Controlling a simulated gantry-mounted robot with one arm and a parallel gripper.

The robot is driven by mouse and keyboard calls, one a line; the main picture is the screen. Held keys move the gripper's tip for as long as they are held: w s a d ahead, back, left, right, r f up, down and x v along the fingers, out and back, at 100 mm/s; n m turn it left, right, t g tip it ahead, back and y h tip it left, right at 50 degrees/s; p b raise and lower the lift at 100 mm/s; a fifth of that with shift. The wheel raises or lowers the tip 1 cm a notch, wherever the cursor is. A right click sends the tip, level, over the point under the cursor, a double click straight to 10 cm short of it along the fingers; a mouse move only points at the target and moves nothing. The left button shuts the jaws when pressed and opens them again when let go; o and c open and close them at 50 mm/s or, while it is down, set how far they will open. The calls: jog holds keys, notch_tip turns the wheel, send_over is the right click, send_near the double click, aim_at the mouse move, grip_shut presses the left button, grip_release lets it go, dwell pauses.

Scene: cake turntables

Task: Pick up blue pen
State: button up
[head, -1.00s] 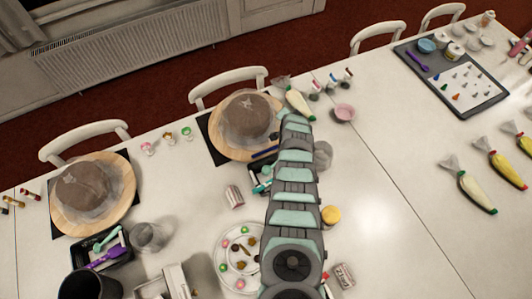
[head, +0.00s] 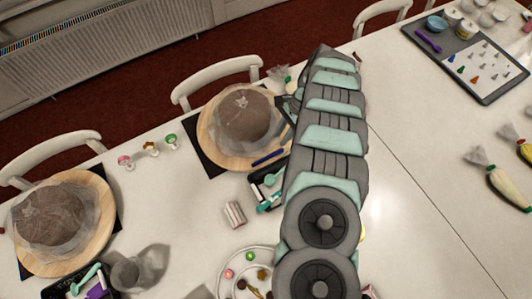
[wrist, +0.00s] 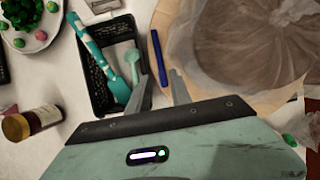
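The blue pen (head: 268,158) lies between the wooden cake turntable and a black tray in the head view. It also shows in the wrist view (wrist: 159,55), upright in the picture, close beside the turntable's rim. My gripper (wrist: 160,77) is open in the wrist view, with one finger on each side of the pen's lower part as seen from there. Nothing is held. I cannot tell how high the fingers are above the pen. In the head view my arm hides most of the gripper.
The black tray (wrist: 99,97) holds turquoise tools, just left of my fingers. The turntable (head: 210,135) with a wrapped brown cake (head: 245,118) is on the pen's other side. A red-brown bottle (wrist: 35,122) and a plate of decorations (head: 230,270) are nearby.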

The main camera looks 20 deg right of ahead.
send_over(269, 156)
jog(key=d, duration=0.3)
jog(key=f, duration=0.5)
jog(key=shift+w+a+f, duration=0.1)
jog(key=shift+a, duration=0.1)
jog(key=x, duration=0.4)
jog(key=shift+w+a, duration=0.1)
jog(key=shift+c, duration=0.4)
grip_shut()
